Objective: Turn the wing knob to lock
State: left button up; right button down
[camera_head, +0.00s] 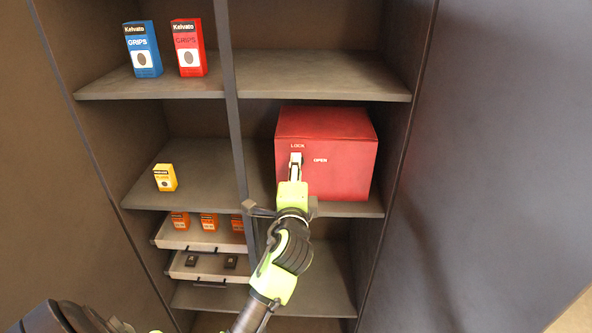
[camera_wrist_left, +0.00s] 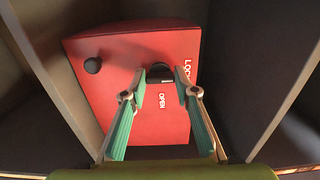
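A red box (camera_head: 345,155) with LOCK and OPEN lettering stands on the middle right shelf. In the left wrist view its red front (camera_wrist_left: 110,75) carries a dark wing knob (camera_wrist_left: 160,72), next to the OPEN and LOCK words. My left gripper (camera_head: 296,162) is in front of the box's face and hides the knob in the head view. In the left wrist view its fingertips (camera_wrist_left: 161,82) are apart, one on each side of the knob, with a small gap showing. Whether they touch it is not clear. My right gripper is not in view.
A round black knob (camera_wrist_left: 92,65) sits on the box front. Blue (camera_head: 143,48) and red (camera_head: 188,47) cartons stand on the upper left shelf, a yellow carton (camera_head: 165,178) below. Open drawers (camera_head: 200,237) hold small items. Cabinet walls flank the box closely.

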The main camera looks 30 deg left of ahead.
pick_arm(q)
jog(key=o, duration=0.3)
jog(key=v, duration=1.2)
jog(key=shift+a, duration=0.1)
